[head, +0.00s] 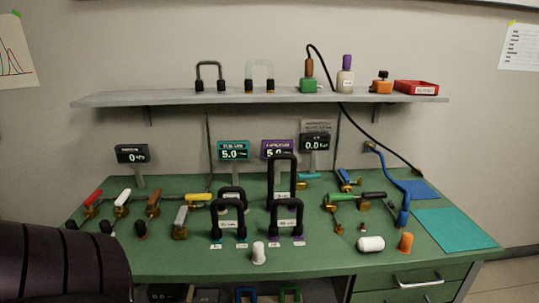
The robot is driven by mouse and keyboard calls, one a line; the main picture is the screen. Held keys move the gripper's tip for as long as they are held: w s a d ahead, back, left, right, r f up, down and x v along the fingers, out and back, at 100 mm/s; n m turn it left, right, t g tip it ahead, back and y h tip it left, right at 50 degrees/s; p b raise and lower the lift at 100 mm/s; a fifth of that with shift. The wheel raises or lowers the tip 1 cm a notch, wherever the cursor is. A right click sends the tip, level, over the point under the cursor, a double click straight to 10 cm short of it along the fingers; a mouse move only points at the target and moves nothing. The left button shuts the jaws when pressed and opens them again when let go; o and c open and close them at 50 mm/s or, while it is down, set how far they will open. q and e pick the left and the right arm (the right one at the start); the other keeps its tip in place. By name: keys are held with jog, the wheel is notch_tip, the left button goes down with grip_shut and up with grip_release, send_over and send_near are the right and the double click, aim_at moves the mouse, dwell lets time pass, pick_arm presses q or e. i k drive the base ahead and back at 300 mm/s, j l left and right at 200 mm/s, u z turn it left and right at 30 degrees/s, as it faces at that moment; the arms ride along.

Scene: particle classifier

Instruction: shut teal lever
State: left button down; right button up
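A small teal lever (309,176) lies roughly level at the back of the green bench, just right of the tall black loop. Its near end and valve body are partly hidden by the loop, so I cannot tell if it is open or shut. A teal-framed display (233,151) stands behind the bench and reads about 5.0. A dark, rounded link of mine fills the lower left corner. Neither of my grippers shows in the head view.
Black loops (229,219) crowd the middle of the green bench (330,259). Levers with red, white, brown, grey and yellow handles stand left; blue and green ones stand right. A white cup (259,252) and an orange cup (406,242) stand near the front. A shelf (180,98) hangs above.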

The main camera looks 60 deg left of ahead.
aim_at(302, 177)
jog(key=u, duration=1.65)
